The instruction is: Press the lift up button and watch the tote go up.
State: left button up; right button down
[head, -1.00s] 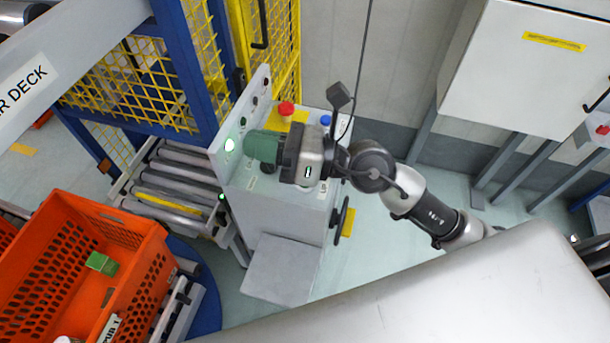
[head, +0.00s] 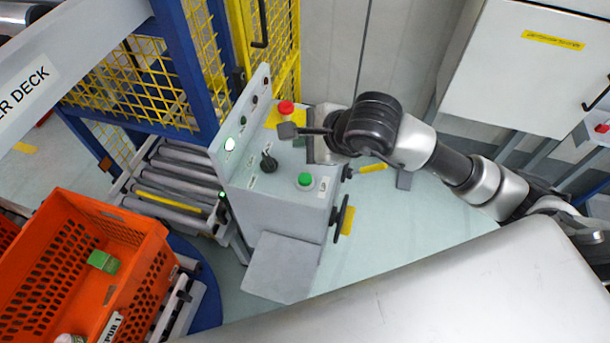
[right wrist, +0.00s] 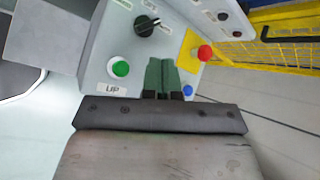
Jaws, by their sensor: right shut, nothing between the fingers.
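The grey control panel (head: 280,205) stands in the middle of the head view. Its green button (head: 305,180) shows bare, and in the right wrist view the green button (right wrist: 120,68) has a label reading UP beside it. My right gripper (head: 320,150) is over the panel's right side. In the right wrist view its green fingers (right wrist: 161,72) are shut and empty, between the green button and a blue button (right wrist: 188,90). Whether they touch the panel I cannot tell. An orange tote (head: 150,240) holding a green block (head: 103,262) is at lower left. My left gripper is out of view.
A red mushroom button (head: 286,107) and a black rotary switch (head: 268,162) are on the panel; a white lamp (head: 230,144) glows. Behind stands a blue frame (head: 185,65) with yellow mesh and rollers (head: 175,190). A white cabinet (head: 530,75) is at upper right.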

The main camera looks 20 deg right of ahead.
aim_at(305, 180)
jog(key=shift+f, duration=0.15)
notch_tip(305, 180, down, 8)
jog(key=b, duration=0.5)
jog(key=shift+b, duration=0.3)
jog(key=shift+f+b, duration=0.3)
jog(key=shift+b, duration=0.05)
dwell(1.2)
jog(key=shift+f+b, duration=0.35)
jog(key=shift+b, duration=0.3)
